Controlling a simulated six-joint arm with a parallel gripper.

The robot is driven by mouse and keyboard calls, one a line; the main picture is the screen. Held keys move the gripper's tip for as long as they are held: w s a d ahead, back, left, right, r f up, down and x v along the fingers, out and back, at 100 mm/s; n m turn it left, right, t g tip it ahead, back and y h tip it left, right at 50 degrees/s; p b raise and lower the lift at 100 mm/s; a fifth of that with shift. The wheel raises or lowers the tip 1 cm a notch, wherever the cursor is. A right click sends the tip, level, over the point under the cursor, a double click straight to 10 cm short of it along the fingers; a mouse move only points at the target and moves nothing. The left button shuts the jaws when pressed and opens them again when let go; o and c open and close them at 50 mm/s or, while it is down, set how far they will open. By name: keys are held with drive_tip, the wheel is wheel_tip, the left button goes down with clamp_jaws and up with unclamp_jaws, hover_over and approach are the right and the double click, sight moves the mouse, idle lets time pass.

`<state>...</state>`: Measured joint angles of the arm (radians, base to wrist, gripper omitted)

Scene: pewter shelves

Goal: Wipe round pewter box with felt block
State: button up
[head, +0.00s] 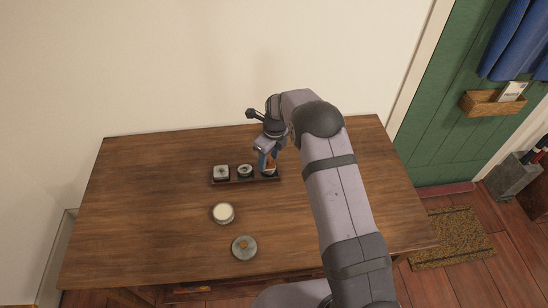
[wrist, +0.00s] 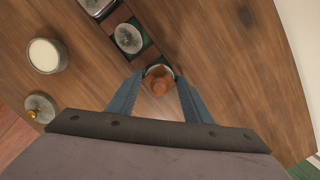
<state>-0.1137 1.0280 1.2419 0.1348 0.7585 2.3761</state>
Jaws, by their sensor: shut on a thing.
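My gripper (head: 266,158) is at the right end of a dark tray on the table. In the wrist view its two blue fingers (wrist: 161,80) close on a small brown, round-topped thing (wrist: 160,87) in the end compartment. This may be the felt block, but I cannot tell. A round grey metal box (head: 244,248) with a brass-coloured knob stands near the table's front; it also shows in the wrist view (wrist: 39,108). A round pot with a cream-white top (head: 223,213) stands behind it, apart from my gripper.
The dark tray (head: 232,182) also holds a squarish grey piece (head: 221,172) and a round grey piece (head: 245,170). The wooden table (head: 140,205) is clear on the left. A wall rises behind it. My arm covers part of the right side.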

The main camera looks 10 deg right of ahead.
drive_tip(key=a, duration=0.3)
drive_tip(key=shift+a, duration=0.15)
wheel_tip(320, 180, up, 8)
drive_tip(key=p, duration=0.5)
drive_tip(key=shift+f, duration=0.1)
idle(0.4)
